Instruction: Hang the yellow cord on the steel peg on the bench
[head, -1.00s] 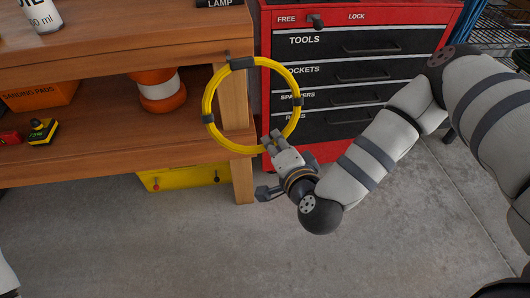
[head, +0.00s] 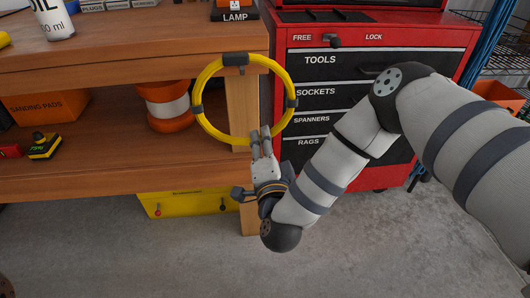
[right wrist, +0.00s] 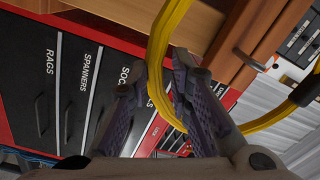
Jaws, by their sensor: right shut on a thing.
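The yellow cord (head: 205,83) is a coiled ring with dark bands, held upright in front of the bench's right end. My right gripper (head: 261,142) is shut on the ring's lower edge. In the right wrist view the cord (right wrist: 158,62) passes between the fingers of my right gripper (right wrist: 160,88). The wooden bench (head: 120,55) is behind and left of the ring. I cannot make out a peg in the head view. My left gripper is out of view.
A red tool cabinet (head: 410,38) with labelled drawers stands right of the bench. A yellow case (head: 185,203) sits underneath. The concrete floor in front is clear.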

